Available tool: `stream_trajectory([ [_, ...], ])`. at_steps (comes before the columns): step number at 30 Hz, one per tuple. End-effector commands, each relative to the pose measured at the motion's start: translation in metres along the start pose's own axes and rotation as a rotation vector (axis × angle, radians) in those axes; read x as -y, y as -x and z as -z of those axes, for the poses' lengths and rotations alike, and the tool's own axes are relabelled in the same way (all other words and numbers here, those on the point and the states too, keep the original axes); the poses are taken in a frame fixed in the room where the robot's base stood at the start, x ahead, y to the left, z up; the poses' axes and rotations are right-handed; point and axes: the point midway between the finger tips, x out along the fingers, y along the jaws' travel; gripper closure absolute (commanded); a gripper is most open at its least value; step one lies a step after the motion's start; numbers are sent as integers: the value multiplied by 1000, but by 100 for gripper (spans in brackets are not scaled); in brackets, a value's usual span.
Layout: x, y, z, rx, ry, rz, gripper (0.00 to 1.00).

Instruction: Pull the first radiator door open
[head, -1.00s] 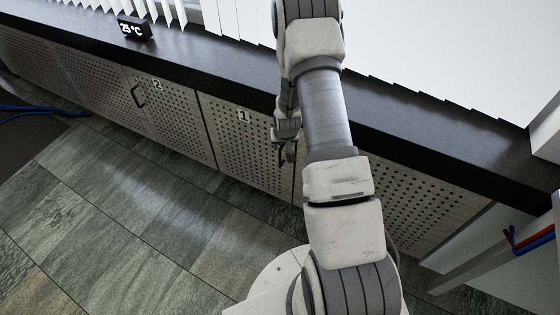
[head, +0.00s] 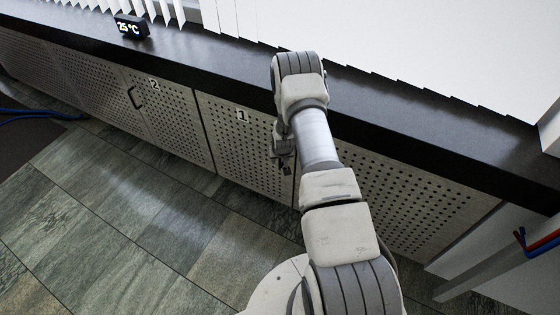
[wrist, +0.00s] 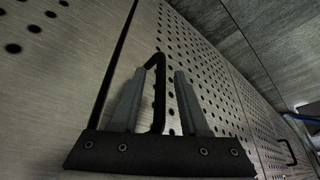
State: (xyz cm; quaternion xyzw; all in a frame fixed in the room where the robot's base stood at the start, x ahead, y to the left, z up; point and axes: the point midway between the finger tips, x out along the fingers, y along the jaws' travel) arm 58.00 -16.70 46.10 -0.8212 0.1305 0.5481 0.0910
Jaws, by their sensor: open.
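The first radiator door (head: 235,150) is a perforated metal panel marked 1 under the dark sill, and it looks shut. It also fills much of the wrist view (wrist: 205,75). Its black bar handle (wrist: 159,85) stands between my two grey fingers in the wrist view. My gripper (wrist: 159,74) is open, with one finger on each side of the handle. I cannot tell whether either finger touches it. In the head view my gripper (head: 283,158) is at the right side of the door, and the handle is hidden or too small to make out.
A second perforated door (head: 170,115) marked 2, with a black handle (head: 135,97), is shut to the left. The dark sill (head: 220,75) runs above the doors and carries a 25 °C display (head: 131,27). The tiled floor (head: 130,225) in front of the doors is clear.

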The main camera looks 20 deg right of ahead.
Motion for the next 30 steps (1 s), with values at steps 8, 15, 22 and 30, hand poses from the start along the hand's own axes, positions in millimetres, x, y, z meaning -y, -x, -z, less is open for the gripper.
stream_trajectory([
  [8,0,0,0,0,0,0,61],
  [15,0,0,0,0,0,0,100],
  [22,0,0,0,0,0,0,100],
  [30,0,0,0,0,0,0,100],
])
